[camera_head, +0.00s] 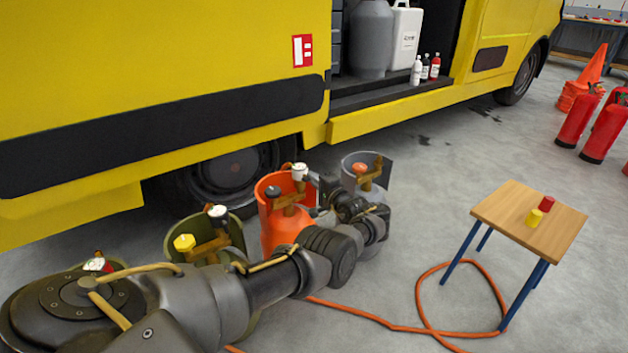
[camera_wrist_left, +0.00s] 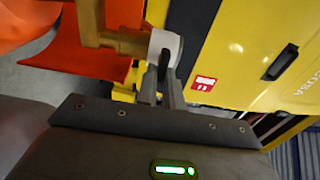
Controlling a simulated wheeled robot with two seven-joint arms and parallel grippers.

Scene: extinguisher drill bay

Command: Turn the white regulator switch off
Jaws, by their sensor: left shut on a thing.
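The white regulator switch (camera_head: 299,171) sits on the brass valve of the orange gas cylinder (camera_head: 284,229). In the left wrist view the white switch (camera_wrist_left: 174,46) is at the end of a brass valve (camera_wrist_left: 122,41), with the orange collar (camera_wrist_left: 85,58) beside it. My left gripper (camera_head: 312,183) reaches this switch from the right. In the left wrist view its dark fingers (camera_wrist_left: 160,72) are shut on the switch, partly covering it. My right gripper is in neither view.
A green cylinder (camera_head: 236,238) with yellow and white knobs and a grey cylinder (camera_head: 384,178) with an orange knob stand on either side. The yellow truck (camera_head: 150,60) is close behind. An orange hose (camera_head: 375,318) runs on the floor towards a small table (camera_head: 497,213).

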